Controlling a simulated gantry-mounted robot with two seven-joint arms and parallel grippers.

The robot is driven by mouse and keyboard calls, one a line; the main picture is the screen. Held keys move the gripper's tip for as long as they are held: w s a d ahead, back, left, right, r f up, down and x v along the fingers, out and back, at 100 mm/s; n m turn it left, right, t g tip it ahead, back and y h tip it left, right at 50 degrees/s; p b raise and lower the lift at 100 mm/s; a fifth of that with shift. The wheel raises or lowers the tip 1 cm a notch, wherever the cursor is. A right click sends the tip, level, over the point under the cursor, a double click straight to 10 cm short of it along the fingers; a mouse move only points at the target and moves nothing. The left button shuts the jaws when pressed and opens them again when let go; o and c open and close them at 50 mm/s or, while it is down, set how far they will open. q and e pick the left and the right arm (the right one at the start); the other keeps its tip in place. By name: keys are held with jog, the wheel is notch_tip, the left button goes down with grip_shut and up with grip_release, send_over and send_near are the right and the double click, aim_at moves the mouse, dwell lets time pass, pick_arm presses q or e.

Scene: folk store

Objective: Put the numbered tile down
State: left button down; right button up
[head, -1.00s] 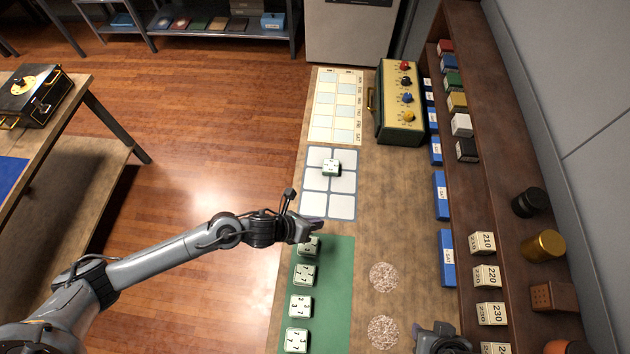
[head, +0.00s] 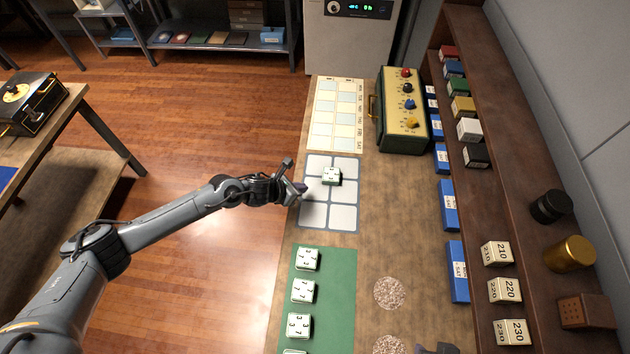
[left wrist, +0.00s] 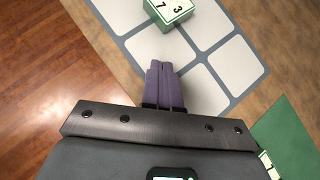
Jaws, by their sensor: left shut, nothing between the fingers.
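A numbered tile (head: 331,176) stands on the grid mat (head: 329,217), in a cell of its upper part. It also shows at the top of the left wrist view (left wrist: 168,10). My left gripper (head: 299,190) is over the mat's left edge, left of that tile and apart from it. In the left wrist view its purple fingers (left wrist: 164,72) are together with nothing between them. Several more numbered tiles (head: 308,259) stand in a column on the green mat (head: 338,300).
A chart sheet (head: 338,115) lies beyond the grid mat, with a knobbed box (head: 403,110) right of it. Blue boxes (head: 449,205) line the shelf's (head: 500,150) foot at the right. Number blocks (head: 495,252) stand on the shelf. Speckled discs (head: 390,293) lie right of the green mat.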

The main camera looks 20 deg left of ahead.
aim_at(331, 176)
pick_arm(q)
jog(key=w, duration=0.1)
jog(key=w+d+f, duration=0.2)
jog(key=shift+w+d, duration=0.15)
jog(key=shift+w, duration=0.2)
jog(key=shift+w+d, duration=0.35)
jog(key=shift+w, duration=0.4)
